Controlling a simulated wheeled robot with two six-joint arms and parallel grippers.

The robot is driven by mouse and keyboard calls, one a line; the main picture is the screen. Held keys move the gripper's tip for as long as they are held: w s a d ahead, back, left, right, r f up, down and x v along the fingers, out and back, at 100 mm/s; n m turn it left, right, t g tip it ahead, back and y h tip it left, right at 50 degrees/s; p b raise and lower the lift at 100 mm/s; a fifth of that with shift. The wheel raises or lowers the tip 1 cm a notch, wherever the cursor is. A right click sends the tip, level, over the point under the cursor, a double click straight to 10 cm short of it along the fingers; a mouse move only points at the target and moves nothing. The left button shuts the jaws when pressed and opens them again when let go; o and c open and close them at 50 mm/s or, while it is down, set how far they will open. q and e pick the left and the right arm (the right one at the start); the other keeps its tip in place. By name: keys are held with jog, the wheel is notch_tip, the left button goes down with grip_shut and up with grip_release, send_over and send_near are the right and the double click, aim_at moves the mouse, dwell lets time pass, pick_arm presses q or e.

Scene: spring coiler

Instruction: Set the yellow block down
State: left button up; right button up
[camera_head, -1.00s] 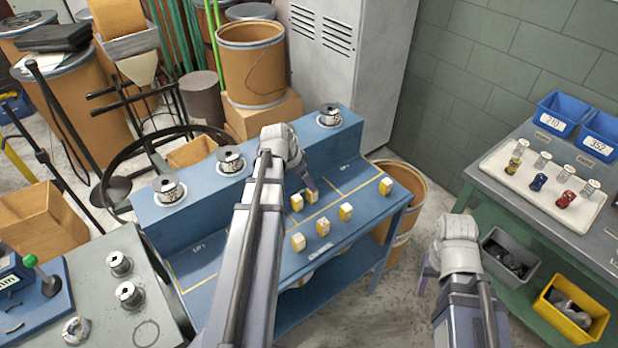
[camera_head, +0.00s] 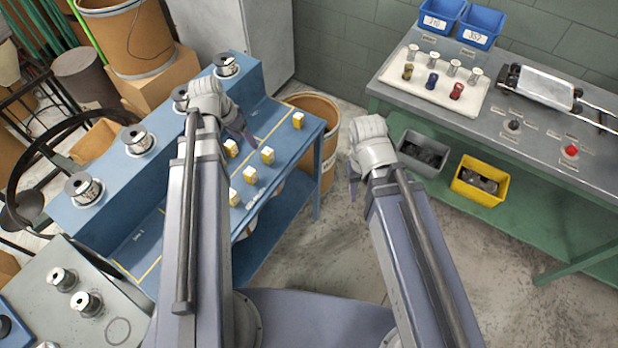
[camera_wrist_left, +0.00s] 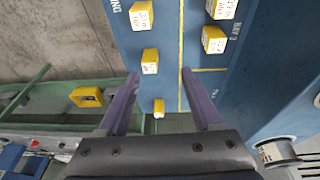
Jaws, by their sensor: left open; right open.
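Several yellow blocks with white labelled faces stand on the blue bench (camera_head: 140,252); I cannot tell which one is the task's block. In the head view, one (camera_head: 299,120) is near the far end, one (camera_head: 267,155) is nearer, and one (camera_head: 231,147) is beside my left gripper (camera_head: 243,138). Two more (camera_head: 249,175) (camera_head: 233,196) stand toward the front edge. My left gripper is open above the bench. In the left wrist view, nothing is gripped between its fingers (camera_wrist_left: 160,82); a small block (camera_wrist_left: 158,108) shows farther beyond them. My right gripper (camera_head: 354,186) hangs open over the floor, away from the blocks.
Wire spools (camera_head: 139,140) sit on the bench's raised back ledge. A cardboard drum (camera_head: 318,130) stands at the bench's far end. A green table (camera_head: 540,150) with a white tray (camera_head: 470,98) is at right, above grey and yellow bins (camera_head: 480,185). Floor between is clear.

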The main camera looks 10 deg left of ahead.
pick_arm(q)
jog(key=s+d+g+y, duration=0.1)
jog(key=s+d, duration=0.5)
jog(key=d, duration=0.5)
jog(key=s+d+g+y, duration=0.2)
jog(key=s+d, duration=0.3)
jog(key=d, duration=0.6)
jog(key=shift+s+d+f+n, duration=0.3)
jog(key=shift+s, duration=0.05)
